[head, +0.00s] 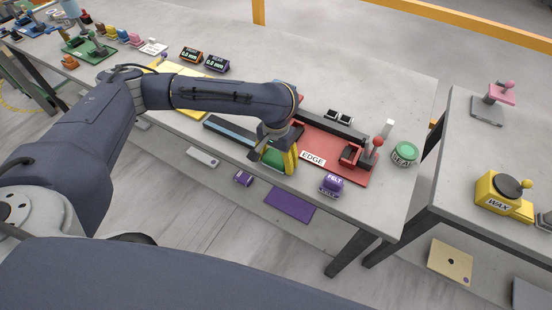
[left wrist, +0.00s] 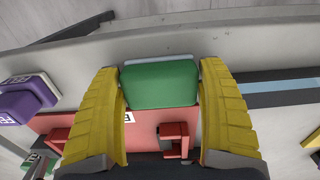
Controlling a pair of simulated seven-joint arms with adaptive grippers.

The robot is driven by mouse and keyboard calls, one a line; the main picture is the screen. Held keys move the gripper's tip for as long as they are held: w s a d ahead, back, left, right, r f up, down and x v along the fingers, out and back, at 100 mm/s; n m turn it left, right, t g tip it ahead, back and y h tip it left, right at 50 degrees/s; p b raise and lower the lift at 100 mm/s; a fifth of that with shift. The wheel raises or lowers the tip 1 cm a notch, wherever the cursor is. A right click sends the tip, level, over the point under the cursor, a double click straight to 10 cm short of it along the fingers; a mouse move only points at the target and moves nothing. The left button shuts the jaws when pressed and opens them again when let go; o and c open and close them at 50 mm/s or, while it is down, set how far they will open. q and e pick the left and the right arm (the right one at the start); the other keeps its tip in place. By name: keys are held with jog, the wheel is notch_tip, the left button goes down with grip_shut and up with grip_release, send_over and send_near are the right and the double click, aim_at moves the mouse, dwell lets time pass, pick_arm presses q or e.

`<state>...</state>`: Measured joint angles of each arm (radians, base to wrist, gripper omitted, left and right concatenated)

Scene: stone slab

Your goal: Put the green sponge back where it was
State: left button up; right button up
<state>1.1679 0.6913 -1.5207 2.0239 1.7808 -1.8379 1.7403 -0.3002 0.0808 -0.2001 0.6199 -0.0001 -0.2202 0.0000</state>
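The green sponge (head: 271,157) is at the front edge of the stone-topped table in the head view, partly hidden by my left gripper (head: 277,160). In the left wrist view the green sponge (left wrist: 160,84) is a green block with a pale strip along its far side. It spans the space between the yellow fingers of my left gripper (left wrist: 160,88), with both fingers against its ends. I cannot tell whether the sponge touches the surface below. My right gripper is not in view.
A red board marked EDGE (head: 335,144) with a red fixture lies to the right of my left gripper. A purple FELT block (head: 332,186) sits near the front edge. A long blue-topped bar (head: 228,135) lies left.

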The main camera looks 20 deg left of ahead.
aim_at(276, 157)
pick_arm(q)
jog(key=o, duration=0.3)
jog(key=shift+o, duration=0.2)
jog(key=shift+r, duration=0.1)
notch_tip(276, 157, up, 12)
dwell(0.5)
jog(key=shift+r, duration=0.1)
